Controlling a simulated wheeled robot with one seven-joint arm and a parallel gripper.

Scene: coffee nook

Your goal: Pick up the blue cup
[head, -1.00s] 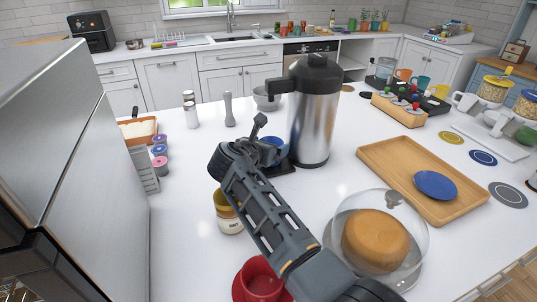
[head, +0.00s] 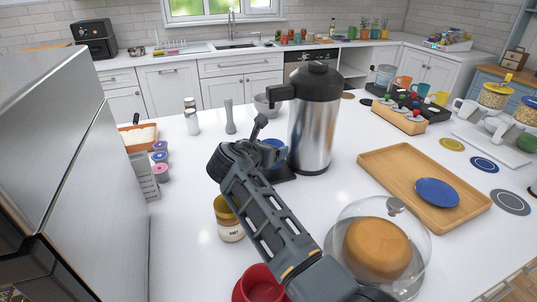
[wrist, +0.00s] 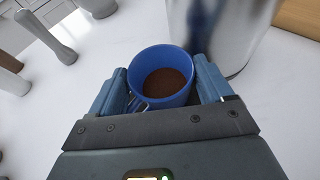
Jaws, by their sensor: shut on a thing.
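The blue cup (wrist: 161,58) sits between the two fingers of my gripper (wrist: 165,92) in the wrist view, with brown liquid inside. The fingers press on its sides, one on each side. In the head view, my gripper (head: 262,151) is beside the steel airpot (head: 310,125), and only a small part of the blue cup (head: 276,149) shows behind it. Whether the cup's base touches anything is hidden.
The airpot stands close to the right of the cup. A honey jar (head: 230,222), a red cup (head: 258,285) and a glass-domed cake (head: 377,247) stand nearer. A wooden tray (head: 390,172) holds a blue plate (head: 437,192). Shakers (head: 192,118) stand at the back left.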

